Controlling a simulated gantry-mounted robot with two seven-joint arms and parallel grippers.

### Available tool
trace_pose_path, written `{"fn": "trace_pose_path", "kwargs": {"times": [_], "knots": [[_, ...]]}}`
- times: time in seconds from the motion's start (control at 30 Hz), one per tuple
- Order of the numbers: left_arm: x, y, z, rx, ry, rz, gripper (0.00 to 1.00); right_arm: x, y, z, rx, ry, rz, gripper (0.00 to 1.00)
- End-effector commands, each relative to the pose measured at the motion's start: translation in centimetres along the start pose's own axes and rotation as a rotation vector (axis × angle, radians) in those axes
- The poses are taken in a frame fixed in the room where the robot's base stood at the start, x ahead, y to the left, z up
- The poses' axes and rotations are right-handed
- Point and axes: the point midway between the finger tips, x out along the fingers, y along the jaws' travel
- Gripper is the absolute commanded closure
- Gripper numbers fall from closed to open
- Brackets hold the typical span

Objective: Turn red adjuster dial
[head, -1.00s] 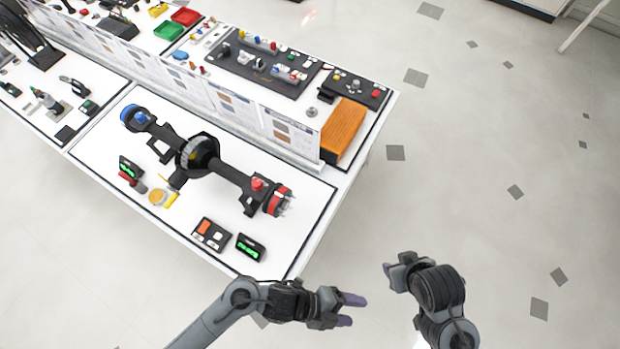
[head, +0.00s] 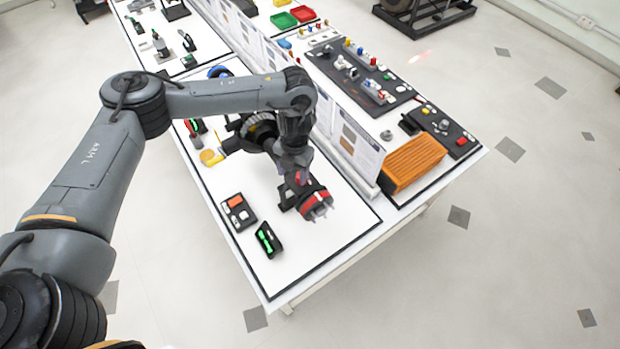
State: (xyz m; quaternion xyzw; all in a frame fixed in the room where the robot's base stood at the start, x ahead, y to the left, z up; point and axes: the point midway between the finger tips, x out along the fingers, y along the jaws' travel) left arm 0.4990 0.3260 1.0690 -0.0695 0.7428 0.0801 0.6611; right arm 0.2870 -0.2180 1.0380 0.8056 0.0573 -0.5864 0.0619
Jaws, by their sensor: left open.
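The black axle assembly (head: 262,130) lies on the white bench, partly hidden behind my left arm. Its near end carries a red ring hub (head: 313,203) with pale studs. My left gripper (head: 300,176) points down just above the axle beside this hub, its purple fingers open. A bit of red shows at the fingertips, where the red dial sits; the dial is mostly covered, and I cannot tell whether the fingers touch it. My right gripper is out of view.
A box with orange and white buttons (head: 238,210) and a green-lit display (head: 268,239) lie in front of the axle. Upright printed panels (head: 357,150) run along the bench behind it. An orange ribbed block (head: 412,163) stands beyond them. The bench's near corner is clear.

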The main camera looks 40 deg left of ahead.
Motion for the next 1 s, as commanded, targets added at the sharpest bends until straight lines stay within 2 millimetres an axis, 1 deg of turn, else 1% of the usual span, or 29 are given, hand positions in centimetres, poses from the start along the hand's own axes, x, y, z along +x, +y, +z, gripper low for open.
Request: {"fn": "trace_pose_path", "kwargs": {"times": [0.03, 0.1, 0.2, 0.27, 0.37, 0.47, 0.8, 1.0], "knots": [[-1.4, 0.1, 1.2, -0.006, -0.038, -0.008, 0.4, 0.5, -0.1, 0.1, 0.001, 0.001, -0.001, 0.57], [-3.0, 0.0, 2.2, -0.01, -0.073, -0.017, 0.4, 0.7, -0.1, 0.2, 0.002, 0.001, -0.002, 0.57], [-4.2, -0.2, 3.0, -0.01, -0.102, -0.024, 0.4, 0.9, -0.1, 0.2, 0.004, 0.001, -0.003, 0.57], [-4.3, -0.2, 3.2, -0.01, -0.109, -0.026, 0.4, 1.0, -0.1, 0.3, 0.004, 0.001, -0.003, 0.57], [-3.6, -0.3, 3.5, -0.01, -0.113, -0.027, 0.4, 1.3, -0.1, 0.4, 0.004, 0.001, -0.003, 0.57], [-2.1, -0.4, 3.5, -0.009, -0.11, -0.027, 0.4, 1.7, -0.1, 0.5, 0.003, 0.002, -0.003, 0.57], [2.9, -0.5, 4.1, -0.009, -0.111, -0.025, 0.4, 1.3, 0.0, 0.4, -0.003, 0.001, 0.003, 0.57], [4.9, -0.6, 4.4, -0.008, -0.112, -0.027, 0.4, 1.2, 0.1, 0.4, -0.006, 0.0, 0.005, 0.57]]}}
